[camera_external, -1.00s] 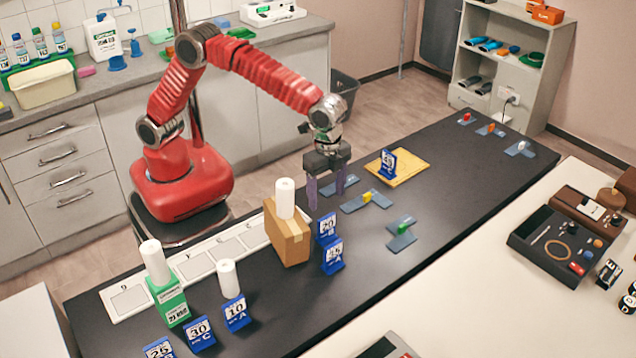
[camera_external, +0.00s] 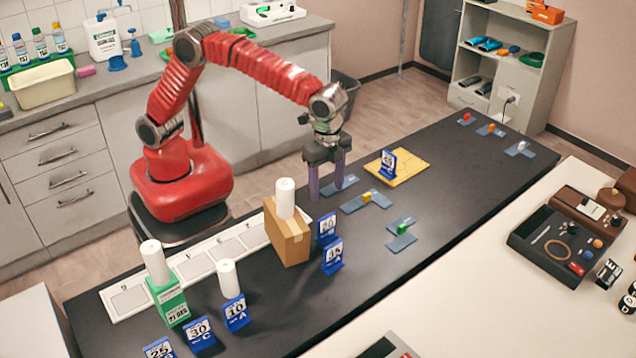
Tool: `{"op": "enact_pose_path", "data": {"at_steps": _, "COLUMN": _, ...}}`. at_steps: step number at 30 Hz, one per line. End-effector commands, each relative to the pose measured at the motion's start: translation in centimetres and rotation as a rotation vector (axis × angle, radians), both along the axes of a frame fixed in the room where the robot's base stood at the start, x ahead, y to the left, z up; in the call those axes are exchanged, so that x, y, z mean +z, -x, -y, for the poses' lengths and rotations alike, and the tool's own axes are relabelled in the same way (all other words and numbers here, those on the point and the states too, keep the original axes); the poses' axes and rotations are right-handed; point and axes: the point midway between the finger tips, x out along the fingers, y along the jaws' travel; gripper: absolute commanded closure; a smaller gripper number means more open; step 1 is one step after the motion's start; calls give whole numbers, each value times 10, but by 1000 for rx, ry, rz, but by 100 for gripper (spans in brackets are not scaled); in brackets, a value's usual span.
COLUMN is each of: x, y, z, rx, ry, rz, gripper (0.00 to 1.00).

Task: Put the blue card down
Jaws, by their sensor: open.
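A blue card (camera_external: 388,164) stands upright on a yellow board (camera_external: 408,170), to the right of my gripper. My gripper (camera_external: 326,192) points down above the dark table, with a gap between its purple fingers and nothing visible between them. It is apart from the card on the board. Other blue cards stand on the table: two beside the cardboard box, one upper card (camera_external: 327,229) and one lower card (camera_external: 333,256), and several at the front left, among them the card marked 10 (camera_external: 236,313) and the card marked 30 (camera_external: 200,334).
A cardboard box (camera_external: 292,240) with a white roll (camera_external: 285,197) on top stands left of my gripper. A green box (camera_external: 170,303) stands farther left. Small blue-grey plates, one with a yellow piece (camera_external: 366,197) and one with a green piece (camera_external: 402,229), lie to the right. The lower right of the dark table is clear.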

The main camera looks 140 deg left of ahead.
Motion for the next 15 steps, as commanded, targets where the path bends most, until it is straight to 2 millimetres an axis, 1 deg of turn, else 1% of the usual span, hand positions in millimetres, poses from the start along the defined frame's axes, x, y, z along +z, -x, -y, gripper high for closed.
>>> {"op": "enact_pose_path", "data": {"at_steps": 5, "x": -1, "y": 0, "z": -1, "rx": 1, "ry": -2, "rz": 1, "gripper": 42}}
{"op": "enact_pose_path", "data": {"at_steps": 8, "x": -4, "y": 2, "z": -7, "rx": 11, "ry": -16, "rz": 8, "gripper": 42}}
{"op": "enact_pose_path", "data": {"at_steps": 11, "x": -12, "y": 4, "z": -23, "rx": 32, "ry": -52, "rz": 31, "gripper": 42}}
{"op": "enact_pose_path", "data": {"at_steps": 14, "x": -25, "y": 8, "z": -47, "rx": 61, "ry": -109, "rz": 68, "gripper": 42}}
{"op": "enact_pose_path", "data": {"at_steps": 15, "x": -31, "y": 11, "z": -58, "rx": 72, "ry": -135, "rz": 86, "gripper": 42}}
